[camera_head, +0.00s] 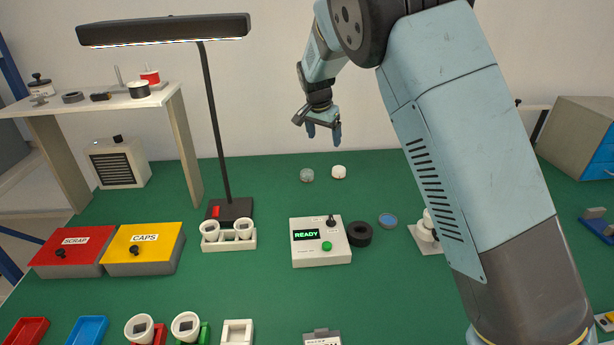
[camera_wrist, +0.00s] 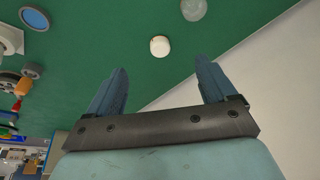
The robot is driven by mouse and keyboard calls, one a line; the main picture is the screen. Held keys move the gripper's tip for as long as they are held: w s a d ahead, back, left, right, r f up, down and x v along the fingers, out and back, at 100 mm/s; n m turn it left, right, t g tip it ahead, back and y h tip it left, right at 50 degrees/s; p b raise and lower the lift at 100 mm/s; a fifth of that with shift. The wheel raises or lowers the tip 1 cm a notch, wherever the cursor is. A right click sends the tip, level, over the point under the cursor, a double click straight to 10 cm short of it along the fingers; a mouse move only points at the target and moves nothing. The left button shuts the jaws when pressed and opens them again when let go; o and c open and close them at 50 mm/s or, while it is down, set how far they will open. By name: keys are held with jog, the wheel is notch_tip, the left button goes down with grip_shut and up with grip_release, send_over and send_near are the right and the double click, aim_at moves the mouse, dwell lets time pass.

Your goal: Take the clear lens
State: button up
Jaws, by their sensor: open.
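A clear, greyish-green translucent lens (camera_head: 307,175) lies on the green mat toward the back. A white lens (camera_head: 339,171) lies just right of it, apart from it. In the wrist view the clear lens (camera_wrist: 193,9) is at the top edge, and the white one (camera_wrist: 159,46) is nearer the middle. A blue lens (camera_head: 388,220) lies farther forward on the right; it also shows in the wrist view (camera_wrist: 34,18). My gripper (camera_head: 323,140) is open and empty, in the air above and behind the clear and white lenses. In the wrist view its fingers (camera_wrist: 162,75) are spread apart.
A tester reading READY (camera_head: 321,241) stands mid-mat with a black ring (camera_head: 359,234) beside it. A black lamp (camera_head: 214,130) rises at left. Red SCRAP (camera_head: 74,251) and yellow CAPS (camera_head: 143,249) boxes sit front left. The mat around the two rear lenses is clear.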

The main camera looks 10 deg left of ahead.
send_near(306, 172)
notch_tip(306, 172, up, 3)
jog(key=s+a, duration=0.2)
jog(key=s, duration=0.1)
jog(key=shift+t+h, duration=0.4)
jog(key=x, duration=0.9)
jog(key=shift+d, duration=0.1)
jog(key=w+f, duration=0.1)
jog(key=w+d+f, duration=0.1)
jog(key=f, duration=0.1)
jog(key=shift+w+d+f, duration=0.15)
jog(key=shift+w+f, duration=0.05)
jog(key=shift+f, duration=0.05)
jog(key=shift+w+f, duration=0.15)
jog(key=shift+f, duration=0.3)
jog(key=c, duration=1.1)
